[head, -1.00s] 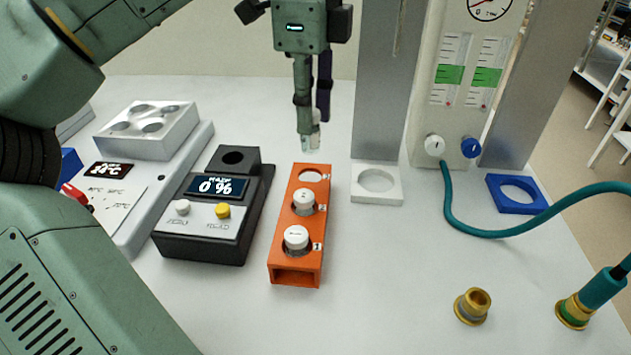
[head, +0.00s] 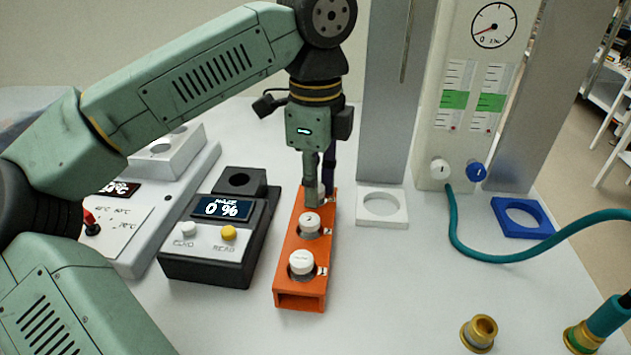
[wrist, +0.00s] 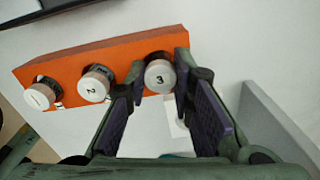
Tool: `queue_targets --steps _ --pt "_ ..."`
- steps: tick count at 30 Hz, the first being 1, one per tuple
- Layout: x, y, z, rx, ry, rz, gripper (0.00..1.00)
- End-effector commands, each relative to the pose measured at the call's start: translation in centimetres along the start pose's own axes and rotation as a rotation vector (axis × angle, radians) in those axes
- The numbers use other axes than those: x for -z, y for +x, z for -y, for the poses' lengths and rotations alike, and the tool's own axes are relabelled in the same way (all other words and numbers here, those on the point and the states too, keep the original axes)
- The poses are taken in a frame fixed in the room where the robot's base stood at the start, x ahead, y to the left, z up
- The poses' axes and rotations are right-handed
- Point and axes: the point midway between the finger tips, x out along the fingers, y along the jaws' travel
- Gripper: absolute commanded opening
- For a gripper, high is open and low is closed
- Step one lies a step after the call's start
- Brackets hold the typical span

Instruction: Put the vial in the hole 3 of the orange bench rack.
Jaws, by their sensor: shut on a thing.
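The orange bench rack (head: 290,243) stands on the bench; it also shows in the wrist view (wrist: 66,65). Capped vials stand in its two nearer holes, with white caps 1 (head: 302,262) and 2 (head: 310,222). My gripper (head: 319,198) points down at the rack's far end, at hole 3. In the wrist view its fingers (wrist: 160,70) are shut on the vial with the white cap marked 3 (wrist: 160,78). That vial is at hole 3, its lower part hidden under the cap. In the head view my fingers hide most of it.
A black meter (head: 207,262) reading 0 % stands close left of the rack. A white holder ring (head: 381,217) is close on the right, beside a grey column (head: 386,100). A blue ring (head: 523,233) and brass fittings (head: 479,345) lie farther right.

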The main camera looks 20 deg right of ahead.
Motion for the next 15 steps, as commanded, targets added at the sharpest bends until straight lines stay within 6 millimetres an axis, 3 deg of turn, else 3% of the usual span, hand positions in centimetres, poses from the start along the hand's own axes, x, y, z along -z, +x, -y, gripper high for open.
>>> queue_targets --steps 11,12,15 --pt "0.0 1.3 -0.1 -0.007 0.001 -0.001 0.0" --pt "0.0 1.4 -0.1 -0.007 0.002 -0.001 0.23" --pt "0.1 1.4 -0.1 -0.008 0.003 -0.002 0.3"
